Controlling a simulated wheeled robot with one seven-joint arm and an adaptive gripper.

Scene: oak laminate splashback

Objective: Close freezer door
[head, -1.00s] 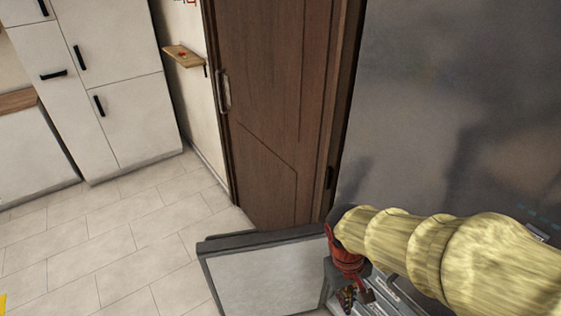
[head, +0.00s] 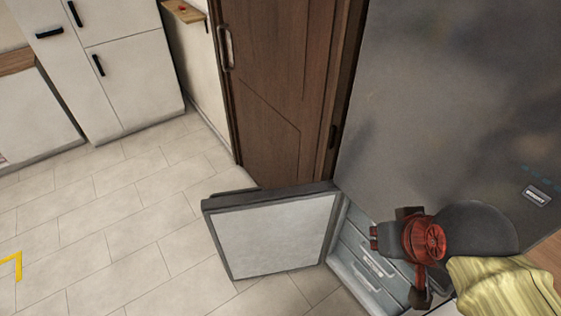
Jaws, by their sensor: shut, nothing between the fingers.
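The freezer door (head: 272,237) stands wide open at the bottom middle of the head view. Its pale inner panel with a dark grey rim faces me. It meets the fridge body along its right edge. To its right is the open freezer compartment with pale drawers (head: 365,258). My gripper (head: 375,238), with a red and black wrist, is in front of the drawers, right of the door and apart from it in the picture. It is shut and empty. My gripper and arm hide part of the drawers.
The grey upper fridge door (head: 440,110) is shut above the compartment. A brown wooden door (head: 280,85) with a metal handle stands behind. White cabinets (head: 125,75) are at the far left. The tiled floor (head: 110,225) left of the freezer door is clear.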

